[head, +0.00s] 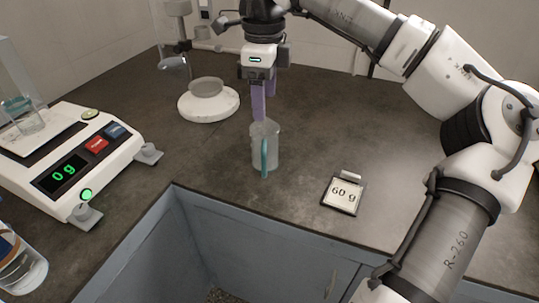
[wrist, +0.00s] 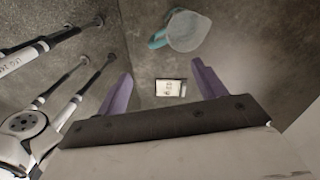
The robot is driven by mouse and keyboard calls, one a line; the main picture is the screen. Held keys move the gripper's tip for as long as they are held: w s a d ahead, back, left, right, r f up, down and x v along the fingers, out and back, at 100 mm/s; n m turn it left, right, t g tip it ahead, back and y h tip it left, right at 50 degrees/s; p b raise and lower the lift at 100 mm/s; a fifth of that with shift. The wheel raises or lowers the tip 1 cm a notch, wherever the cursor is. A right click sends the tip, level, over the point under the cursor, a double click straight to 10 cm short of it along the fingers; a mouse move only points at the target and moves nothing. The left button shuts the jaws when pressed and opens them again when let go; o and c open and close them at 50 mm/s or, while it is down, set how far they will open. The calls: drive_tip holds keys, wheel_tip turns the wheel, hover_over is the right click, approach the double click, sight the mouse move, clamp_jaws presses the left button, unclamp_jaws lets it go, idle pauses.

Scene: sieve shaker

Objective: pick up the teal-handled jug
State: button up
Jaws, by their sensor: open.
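The jug (head: 270,138) is clear and cup-shaped with a teal handle (head: 264,159) that faces the front of the bench. It stands upright on the dark bench top. In the wrist view the jug (wrist: 190,31) is at the top, beyond the fingertips, with its teal handle to the left. My gripper (head: 264,108) has purple fingers and points down, above and seemingly behind the jug. In the wrist view my gripper (wrist: 162,70) has its fingers wide apart with nothing between them. In the head view the fingers overlap the jug's rim area, so contact is hard to judge.
A white balance (head: 65,160) reading 0 g, with a glass vessel (head: 24,116) on it, stands at left. A round white-based stand (head: 208,107) is behind the jug. A "60 g" card (head: 343,194) lies right of the jug. The bench's front edge is close.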

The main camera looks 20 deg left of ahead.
sight(266, 145)
wheel_tip(266, 145, down, 13)
drive_tip(key=shift+f+p, duration=0.2)
drive_tip(key=shift+p, duration=0.25)
drive_tip(key=c, duration=1.4)
drive_tip(key=shift+r, duration=0.2)
